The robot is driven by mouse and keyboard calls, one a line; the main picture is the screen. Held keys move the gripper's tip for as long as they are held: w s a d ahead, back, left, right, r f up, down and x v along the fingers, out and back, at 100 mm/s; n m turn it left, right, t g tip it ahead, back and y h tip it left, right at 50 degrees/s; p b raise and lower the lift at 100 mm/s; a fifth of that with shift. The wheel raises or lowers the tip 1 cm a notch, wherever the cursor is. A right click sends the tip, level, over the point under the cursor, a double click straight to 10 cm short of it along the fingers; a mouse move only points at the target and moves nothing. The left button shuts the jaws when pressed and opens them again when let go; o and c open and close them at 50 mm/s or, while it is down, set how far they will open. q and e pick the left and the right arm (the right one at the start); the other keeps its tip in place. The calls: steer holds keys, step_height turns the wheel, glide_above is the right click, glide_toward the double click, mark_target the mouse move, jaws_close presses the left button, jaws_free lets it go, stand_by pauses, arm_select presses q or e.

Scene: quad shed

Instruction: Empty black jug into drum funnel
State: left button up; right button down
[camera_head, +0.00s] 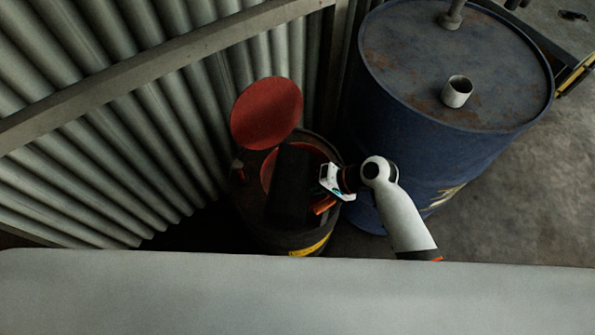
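The black jug (287,185) is a dark, box-like shape over the red funnel (268,172) on the dark drum (262,238). It covers much of the funnel's bowl. The funnel's round red lid (267,113) stands open at the back. My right gripper (322,190) is at the jug's right side and appears shut on it; the fingertips are partly hidden in shadow. The jug's mouth and any liquid cannot be made out. My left gripper is not in view.
A large blue drum (430,140) stands close on the right, with a small light cup-like piece (457,92) on its rusty top. A corrugated metal wall (120,130) closes off the left and back. Concrete floor (520,215) is clear at the right.

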steer(key=shift+s+r+m+g+p, duration=0.1)
steer(key=shift+r+m+g+p, duration=0.3)
steer(key=shift+p, duration=0.5)
steer(key=shift+f+g, duration=0.4)
steer(key=shift+g, duration=0.1)
stand_by(0.4)
steer(key=shift+f+m+g+y, duration=0.3)
steer(key=shift+f+m+g, duration=0.3)
steer(key=shift+g, duration=0.1)
steer(key=shift+r+m+g+p, duration=0.4)
steer(key=shift+m+g+p, duration=0.1)
steer(key=shift+g, duration=0.2)
step_height(320, 180, down, 2)
steer(key=m+g+y+b, duration=0.1)
steer(key=g+b, duration=0.1)
steer(key=b, duration=0.1)
steer(key=shift+m+g, duration=0.3)
steer(key=shift+m, duration=0.1)
steer(key=shift+r, duration=0.35)
